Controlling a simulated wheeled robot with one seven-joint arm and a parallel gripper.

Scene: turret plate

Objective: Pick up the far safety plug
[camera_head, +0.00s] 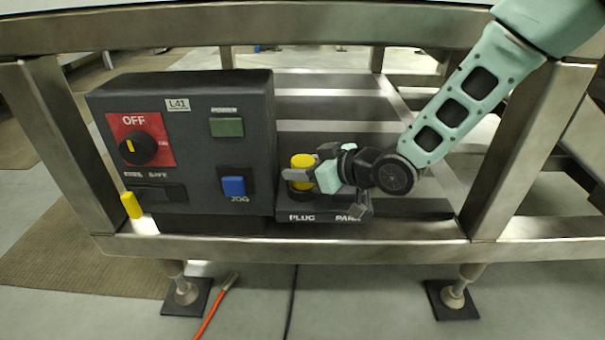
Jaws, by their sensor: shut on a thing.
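The safety plug (302,161) has a yellow top and a dark lower part. It stands upright at the dark shelf marked PLUG PARK (300,217), right of the control box. My gripper (299,175) reaches in from the right and is shut on the plug, with a finger across its side below the yellow top. The fingers hide part of the plug, and I cannot tell whether its base is clear of the shelf.
The dark control box (205,102) stands close on the left, with a red OFF switch plate (153,153), a green part (227,127), a blue JOG button (233,186) and a yellow piece (131,205) at its lower left. A metal frame beam (400,238) runs along the front.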

